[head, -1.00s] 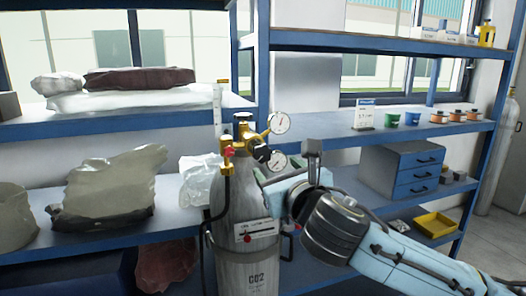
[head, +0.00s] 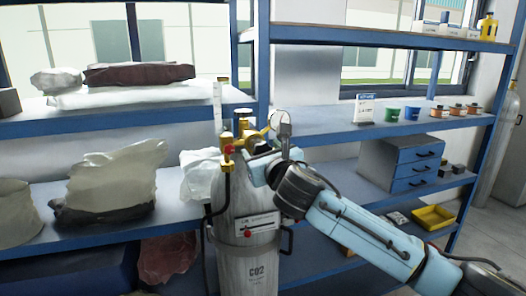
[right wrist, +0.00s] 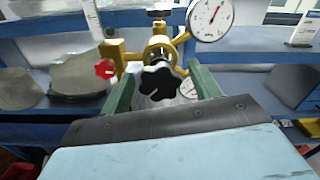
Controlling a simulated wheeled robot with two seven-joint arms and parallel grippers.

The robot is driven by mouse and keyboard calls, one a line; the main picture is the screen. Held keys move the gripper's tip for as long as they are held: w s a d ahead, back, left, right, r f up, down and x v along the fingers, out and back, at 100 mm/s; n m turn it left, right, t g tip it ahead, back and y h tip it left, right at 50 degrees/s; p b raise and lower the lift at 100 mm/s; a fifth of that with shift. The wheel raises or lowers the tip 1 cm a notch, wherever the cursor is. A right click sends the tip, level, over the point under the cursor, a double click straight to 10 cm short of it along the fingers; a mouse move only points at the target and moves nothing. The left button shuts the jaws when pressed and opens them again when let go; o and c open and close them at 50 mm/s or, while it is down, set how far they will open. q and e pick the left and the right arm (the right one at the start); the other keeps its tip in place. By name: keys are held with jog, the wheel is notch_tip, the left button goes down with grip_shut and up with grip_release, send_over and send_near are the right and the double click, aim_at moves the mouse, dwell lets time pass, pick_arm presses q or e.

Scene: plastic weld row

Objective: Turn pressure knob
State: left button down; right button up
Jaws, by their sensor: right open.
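The pressure knob (right wrist: 161,80) is a black lobed knob on the front of the brass regulator (right wrist: 157,48) in the right wrist view. The regulator sits on top of the grey CO2 cylinder (head: 249,205). My right gripper (right wrist: 160,84) is open, with one green finger on each side of the knob; I cannot tell whether they touch it. In the head view my right wrist hides the knob and the lower gauge. The upper gauge (right wrist: 210,18) and a red valve knob (right wrist: 105,68) show beside the regulator. My left gripper is not in view.
Blue shelves (head: 140,125) stand behind the cylinder, with bags on the left. A drawer unit (head: 402,165), small pots and a yellow tray (head: 433,218) are on the right. A black hose runs down the cylinder's left side.

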jog(key=c, duration=1)
jog(key=shift+o, duration=0.2)
